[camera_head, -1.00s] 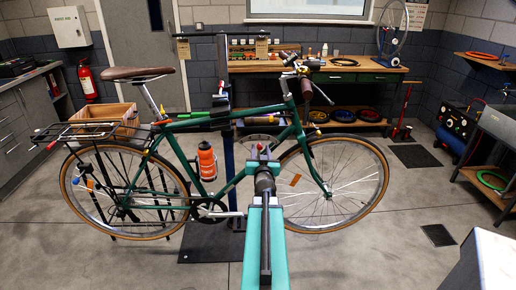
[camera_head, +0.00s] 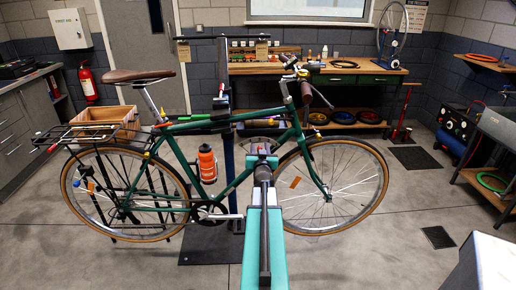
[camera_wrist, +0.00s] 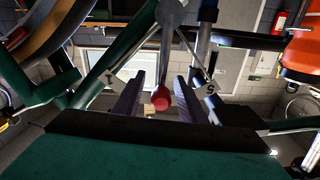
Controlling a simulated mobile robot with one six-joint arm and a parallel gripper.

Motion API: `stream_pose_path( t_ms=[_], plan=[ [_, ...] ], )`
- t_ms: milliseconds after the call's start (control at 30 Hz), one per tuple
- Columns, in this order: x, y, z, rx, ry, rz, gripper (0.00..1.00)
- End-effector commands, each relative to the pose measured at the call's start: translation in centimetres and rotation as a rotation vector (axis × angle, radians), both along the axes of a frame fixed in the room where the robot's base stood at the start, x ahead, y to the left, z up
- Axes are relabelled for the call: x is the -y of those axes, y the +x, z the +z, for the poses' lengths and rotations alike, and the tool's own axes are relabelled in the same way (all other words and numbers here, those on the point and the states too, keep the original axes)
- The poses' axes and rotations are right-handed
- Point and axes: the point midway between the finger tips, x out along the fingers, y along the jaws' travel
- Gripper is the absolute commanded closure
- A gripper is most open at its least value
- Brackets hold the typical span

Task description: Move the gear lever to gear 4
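The gear lever (camera_wrist: 165,55) shows in the wrist view as a grey shaft with a red knob (camera_wrist: 161,99) at its near end. My gripper (camera_wrist: 158,92) is open, with one dark finger on each side of the knob. Gaps show between the knob and both fingers, so it is not clamped. A small tag (camera_wrist: 211,88) to the right bears a mark like a 5 or S; the mark on a tag (camera_wrist: 112,77) to the left is unclear. In the head view my gripper (camera_head: 262,159) is in front of the green bike frame (camera_head: 178,154), hiding the lever's lower part.
The bike hangs on a dark stand (camera_head: 229,160). An orange bottle (camera_head: 207,164) sits on its frame, left of my arm. The front wheel (camera_head: 375,190) is close on the right. A workbench (camera_head: 330,72) stands behind. The floor in front is clear.

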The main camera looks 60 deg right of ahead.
Motion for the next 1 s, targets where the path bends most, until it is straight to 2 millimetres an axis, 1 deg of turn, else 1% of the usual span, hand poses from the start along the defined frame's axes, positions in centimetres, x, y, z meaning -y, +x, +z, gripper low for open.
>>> stream_pose_path(
  t_ms=[133, 167, 300, 367, 400, 667, 1000],
  plan=[
    [0.0, 0.0, 0.0, 0.000, 0.000, 0.000, 0.63],
    [0.0, 0.0, 0.0, 0.000, 0.000, 0.000, 0.64],
    [0.0, 0.0, 0.0, 0.000, 0.000, 0.000, 0.88],
    [0.0, 0.0, 0.0, 0.000, 0.000, 0.000, 0.98],
    [0.0, 0.0, 0.0, 0.000, 0.000, 0.000, 1.00],
    [-0.1, -0.1, -0.1, -0.010, -0.007, 0.000, 1.00],
    [-1.3, 0.4, -0.2, -0.081, -0.057, 0.012, 1.00]
  ],
)
